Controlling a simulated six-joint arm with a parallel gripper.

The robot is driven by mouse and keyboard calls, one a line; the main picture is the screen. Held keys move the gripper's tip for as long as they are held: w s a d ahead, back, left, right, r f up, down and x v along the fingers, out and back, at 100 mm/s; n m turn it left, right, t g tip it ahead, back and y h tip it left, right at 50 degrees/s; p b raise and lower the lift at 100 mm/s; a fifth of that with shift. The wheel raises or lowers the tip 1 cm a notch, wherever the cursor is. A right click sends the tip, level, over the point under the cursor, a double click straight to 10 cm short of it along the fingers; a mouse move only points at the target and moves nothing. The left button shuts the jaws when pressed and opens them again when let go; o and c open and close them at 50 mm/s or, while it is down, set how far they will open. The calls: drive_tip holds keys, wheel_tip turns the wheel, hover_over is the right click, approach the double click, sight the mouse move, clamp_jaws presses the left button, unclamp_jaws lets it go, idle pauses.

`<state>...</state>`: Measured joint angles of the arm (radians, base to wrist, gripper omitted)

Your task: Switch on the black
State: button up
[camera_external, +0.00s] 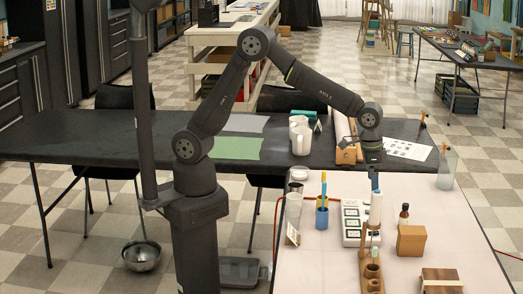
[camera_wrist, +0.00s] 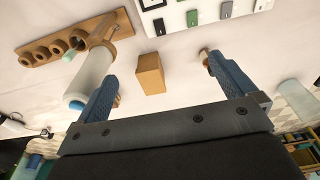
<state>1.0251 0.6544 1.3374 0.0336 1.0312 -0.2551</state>
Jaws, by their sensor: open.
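A white switch panel (camera_external: 352,222) lies on the pale tabletop, left of a white cylinder. In the wrist view the panel (camera_wrist: 210,18) is at the top, cut off by the frame edge. A row of small switches shows on it: a dark one (camera_wrist: 158,26), a green one (camera_wrist: 192,18) and others grey or dark. Labels and on/off positions are too small to tell. My gripper (camera_external: 374,182) hangs above the table by the panel, over the cylinder's area. In the wrist view my gripper (camera_wrist: 162,68) has its two blue fingers wide apart, with nothing held between them.
The white cylinder (camera_wrist: 92,75) with a blue end sits in a wooden holder (camera_wrist: 70,40) near my left finger. A wooden block (camera_external: 411,240), a small dark bottle (camera_external: 404,214) and a blue cup (camera_external: 322,217) stand close around.

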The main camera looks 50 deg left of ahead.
drive_tip(key=shift+r, duration=0.3)
drive_tip(key=shift+c, duration=0.2)
